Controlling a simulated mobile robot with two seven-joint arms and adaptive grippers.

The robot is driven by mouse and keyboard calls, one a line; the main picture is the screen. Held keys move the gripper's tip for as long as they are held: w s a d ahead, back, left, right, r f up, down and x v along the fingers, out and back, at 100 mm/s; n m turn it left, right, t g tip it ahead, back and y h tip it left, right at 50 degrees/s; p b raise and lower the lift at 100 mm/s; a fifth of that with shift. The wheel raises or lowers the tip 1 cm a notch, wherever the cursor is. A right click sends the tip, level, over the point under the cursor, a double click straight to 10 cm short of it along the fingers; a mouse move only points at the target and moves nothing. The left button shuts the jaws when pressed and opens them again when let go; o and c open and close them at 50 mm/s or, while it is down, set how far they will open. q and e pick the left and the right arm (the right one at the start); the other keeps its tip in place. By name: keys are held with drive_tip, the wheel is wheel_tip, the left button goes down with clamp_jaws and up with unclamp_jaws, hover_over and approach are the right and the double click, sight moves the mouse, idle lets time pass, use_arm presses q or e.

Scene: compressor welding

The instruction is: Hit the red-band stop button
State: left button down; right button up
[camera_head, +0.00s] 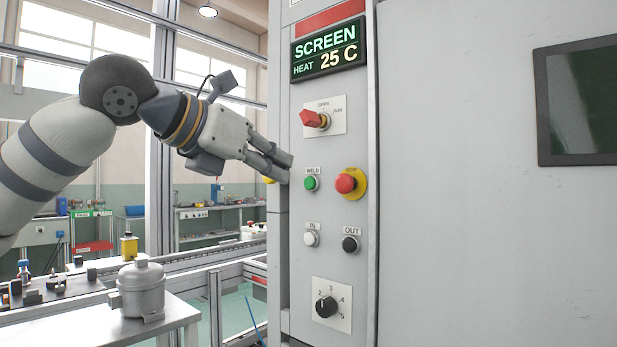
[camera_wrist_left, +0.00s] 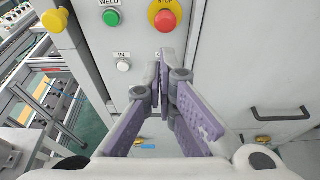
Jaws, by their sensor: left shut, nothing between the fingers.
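The stop button (camera_head: 347,183) is a red mushroom head on a yellow round base, on the grey panel with a red band (camera_head: 330,19) at its top. In the left wrist view the stop button (camera_wrist_left: 165,16) shows at the top under a STOP label, just above the fingertips in the picture. My left gripper (camera_head: 284,168) is shut and empty, to the left of the button in the head view. In the left wrist view the closed fingertips (camera_wrist_left: 164,62) look apart from the button. My right gripper is not in view.
A green WELD button (camera_head: 311,184) sits left of the stop button. A red-handled rotary switch (camera_head: 315,119) is above; white (camera_head: 311,239) and black (camera_head: 350,244) buttons and a black dial (camera_head: 326,307) are below. A yellow knob (camera_wrist_left: 55,20) is on the panel's side.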

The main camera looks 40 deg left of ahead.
use_arm(q)
drive_tip(key=x, duration=1.1)
drive_tip(key=shift+w+r, duration=0.15)
drive_tip(key=shift+w, duration=0.3)
drive_tip(key=shift+w+d, duration=0.1)
drive_tip(key=shift+w, duration=0.55)
drive_tip(key=shift+w+r, duration=0.15)
drive_tip(key=shift+w, duration=0.8)
approach(337, 185)
drive_tip(key=v, duration=0.4)
drive_tip(key=shift+w+r, duration=0.15)
drive_tip(key=shift+r, duration=0.1)
